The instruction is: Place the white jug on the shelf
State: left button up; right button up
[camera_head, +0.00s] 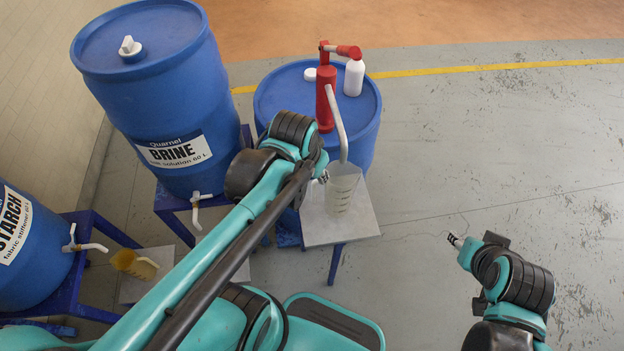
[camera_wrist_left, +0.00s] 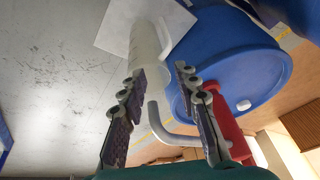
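The white jug (camera_head: 343,190), translucent with markings, stands upright on a small grey shelf (camera_head: 320,232) under the spout of a red pump. It also shows in the left wrist view (camera_wrist_left: 148,45), just beyond the fingertips. My left gripper (camera_head: 322,177) is beside the jug's left side in the head view, partly hidden by its own arm. In the left wrist view its fingers (camera_wrist_left: 160,72) are spread, with nothing held between them. My right gripper (camera_head: 454,240) is out over bare floor at the right, too small to read.
The red pump (camera_head: 325,100) and a white bottle (camera_head: 354,77) stand on a blue drum (camera_head: 283,92). A BRINE drum (camera_head: 160,110) and a STARCH drum (camera_head: 22,262) stand left. A yellowish jug (camera_head: 133,264) sits under the STARCH tap. The right floor is clear.

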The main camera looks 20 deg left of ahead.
pick_arm(q)
jog(key=s+t, duration=0.1)
jog(key=s+d+r+n+t, duration=0.1)
jog(key=s+t, duration=0.1)
jog(key=shift+s+d+r+n, duration=0.15)
jog(key=shift+s+r+n, duration=0.15)
jog(key=shift+r+n, duration=0.1)
